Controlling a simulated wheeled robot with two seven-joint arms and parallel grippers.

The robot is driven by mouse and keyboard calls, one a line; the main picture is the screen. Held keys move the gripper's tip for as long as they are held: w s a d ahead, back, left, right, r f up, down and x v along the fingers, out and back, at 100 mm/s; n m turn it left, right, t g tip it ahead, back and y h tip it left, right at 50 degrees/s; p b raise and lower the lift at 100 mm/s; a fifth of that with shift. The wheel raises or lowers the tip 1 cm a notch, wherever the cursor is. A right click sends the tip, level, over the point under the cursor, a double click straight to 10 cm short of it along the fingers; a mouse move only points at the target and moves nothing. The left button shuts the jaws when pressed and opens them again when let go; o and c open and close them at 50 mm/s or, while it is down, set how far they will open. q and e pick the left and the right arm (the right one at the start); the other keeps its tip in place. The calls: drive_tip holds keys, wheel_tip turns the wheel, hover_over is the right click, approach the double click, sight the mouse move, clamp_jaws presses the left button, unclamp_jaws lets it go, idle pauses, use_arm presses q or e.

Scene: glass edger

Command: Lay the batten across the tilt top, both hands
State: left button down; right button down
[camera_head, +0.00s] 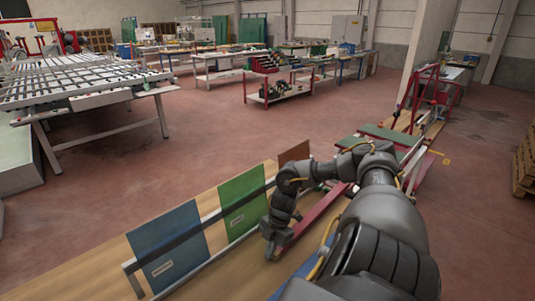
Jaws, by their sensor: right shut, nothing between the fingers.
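My right arm comes in from the lower right and bends back over the bench. My right gripper (273,243) points down, shut and empty, just right of the green panel and low over the bench. My left gripper is out of view. A large slatted table, which looks like the tilt top (75,82), stands at the far left, well away from my right gripper. I cannot pick out the batten with certainty. A long red bar (316,217) lies on the bench beside my right gripper, partly hidden by my arm.
A wooden bench (85,268) runs below me. A metal rack on it holds a blue panel (168,247), a green panel (242,203) and a brown panel (295,152). A red-framed cart (268,78) stands farther back. Open red floor (200,140) lies between the bench and the tables.

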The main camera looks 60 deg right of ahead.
drive_tip(key=shift+a, duration=0.1)
drive_tip(key=shift+a+r+p, duration=0.1)
drive_tip(key=shift+a+p, duration=0.25)
drive_tip(key=shift+p, duration=0.05)
drive_tip(key=shift+w+a+r+p, duration=0.1)
drive_tip(key=shift+w+a+p, duration=0.1)
drive_tip(key=shift+a+p, duration=0.4)
drive_tip(key=shift+w+a+r+p, duration=0.15)
drive_tip(key=shift+a+p, duration=0.2)
drive_tip(key=shift+a, duration=0.3)
drive_tip(key=shift+w+b, duration=0.2)
drive_tip(key=shift+b, duration=0.15)
drive_tip(key=b+v, duration=0.2)
drive_tip(key=v, duration=0.7)
